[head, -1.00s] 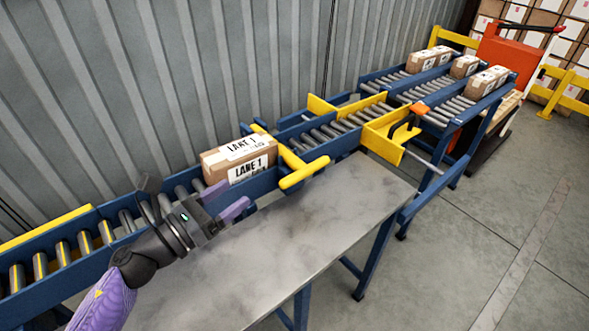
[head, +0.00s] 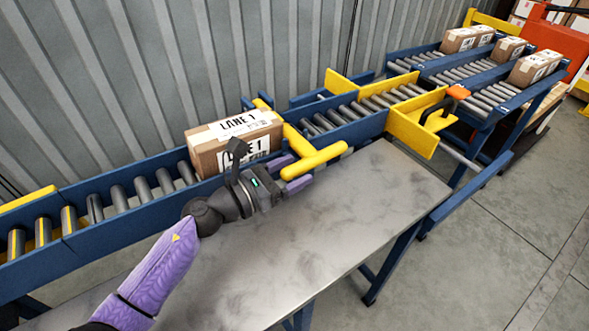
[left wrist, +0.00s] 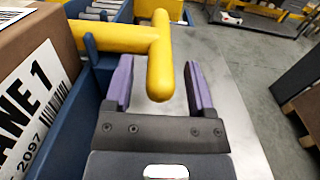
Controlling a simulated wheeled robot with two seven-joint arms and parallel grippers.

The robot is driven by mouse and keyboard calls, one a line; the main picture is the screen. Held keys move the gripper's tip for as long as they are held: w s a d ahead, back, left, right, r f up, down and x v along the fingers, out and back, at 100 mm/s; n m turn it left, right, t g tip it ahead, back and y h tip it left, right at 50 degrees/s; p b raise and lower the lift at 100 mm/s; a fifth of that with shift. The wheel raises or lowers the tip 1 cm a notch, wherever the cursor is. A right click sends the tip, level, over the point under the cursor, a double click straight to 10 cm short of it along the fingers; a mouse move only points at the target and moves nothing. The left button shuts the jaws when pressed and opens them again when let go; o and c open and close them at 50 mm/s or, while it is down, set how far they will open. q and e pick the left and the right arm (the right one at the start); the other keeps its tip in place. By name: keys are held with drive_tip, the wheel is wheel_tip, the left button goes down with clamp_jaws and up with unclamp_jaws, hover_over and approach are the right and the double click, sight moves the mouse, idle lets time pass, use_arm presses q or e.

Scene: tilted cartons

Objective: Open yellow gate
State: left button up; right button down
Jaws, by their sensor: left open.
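The yellow gate (head: 300,146) lies across the blue roller conveyor, with a thick yellow handle (head: 318,160) sticking out over the near rail. The handle also shows in the left wrist view (left wrist: 160,60). My left gripper (head: 290,175) is open at the handle. In the left wrist view its purple fingers (left wrist: 160,88) stand on either side of the handle's near end, with gaps visible. A carton marked LANE 1 (head: 215,150) sits on the rollers just left of the gate. My right gripper is not in view.
A bare metal table (head: 330,220) runs along the conveyor's near side. Past the gate are yellow side guides (head: 410,130) with an orange-topped black handle. Several cartons (head: 535,68) sit on lanes at the back right. A corrugated wall stands behind.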

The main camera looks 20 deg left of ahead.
use_arm(q)
drive_tip(key=shift+w+d, duration=0.2)
drive_tip(key=shift+w, duration=0.1)
clamp_jaws()
idle(1.3)
